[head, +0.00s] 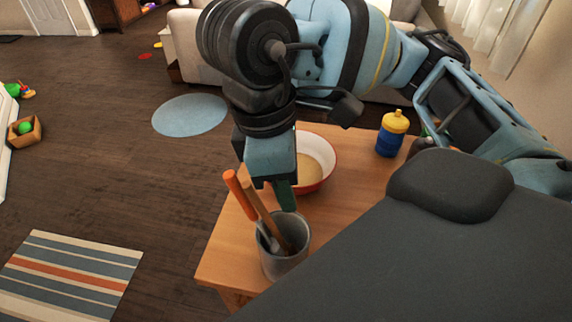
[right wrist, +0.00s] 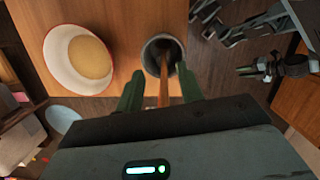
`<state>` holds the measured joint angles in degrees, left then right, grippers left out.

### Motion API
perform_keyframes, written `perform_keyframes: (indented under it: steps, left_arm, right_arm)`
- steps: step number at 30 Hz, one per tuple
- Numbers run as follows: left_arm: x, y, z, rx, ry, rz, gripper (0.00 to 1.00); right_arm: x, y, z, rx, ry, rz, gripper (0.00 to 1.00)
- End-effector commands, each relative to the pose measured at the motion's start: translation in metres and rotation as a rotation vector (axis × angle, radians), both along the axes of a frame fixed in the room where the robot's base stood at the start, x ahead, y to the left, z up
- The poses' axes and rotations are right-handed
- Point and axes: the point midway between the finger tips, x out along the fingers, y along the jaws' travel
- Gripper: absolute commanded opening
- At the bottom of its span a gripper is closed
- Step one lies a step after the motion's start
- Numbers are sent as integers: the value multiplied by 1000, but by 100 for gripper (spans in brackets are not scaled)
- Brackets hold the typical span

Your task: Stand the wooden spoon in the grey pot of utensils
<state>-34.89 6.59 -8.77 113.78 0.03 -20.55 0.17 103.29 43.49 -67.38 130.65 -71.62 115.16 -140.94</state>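The grey pot (head: 289,266) stands on the near left corner of the wooden table, and its mouth shows in the right wrist view (right wrist: 150,62). The wooden spoon (head: 263,215) has its lower end inside the pot and its brown handle leans up and left out of it. An orange-handled utensil (head: 234,187) leans beside it in the pot. My right gripper (right wrist: 160,90) is just above the pot, fingers apart, with the spoon handle (right wrist: 163,88) between them and gaps showing on both sides. I cannot make out my left gripper.
A red-rimmed white bowl (head: 325,160) sits behind the pot, close to my right gripper. A blue and yellow bottle (head: 391,134) stands farther right on the table (head: 232,250). The floor left of the table is open, with a striped rug (head: 70,280).

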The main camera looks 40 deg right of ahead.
Motion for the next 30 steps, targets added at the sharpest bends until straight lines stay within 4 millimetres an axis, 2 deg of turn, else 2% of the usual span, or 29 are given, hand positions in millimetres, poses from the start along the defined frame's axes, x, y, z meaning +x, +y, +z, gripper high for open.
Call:
perform_keyframes:
  steps: [5,8,21,30]
  left_arm:
    - [0,0,0,0,-1,0,30]
    - [1,0,1,-1,-3,0,30]
    - [7,0,8,1,-18,1,30]
    - [7,1,8,1,-18,1,30]
  right_arm:
    - [0,0,2,0,0,0,37]
    - [2,1,10,0,-3,-1,37]
    - [8,10,69,0,-4,0,37]
    - [9,11,77,-1,1,0,37]
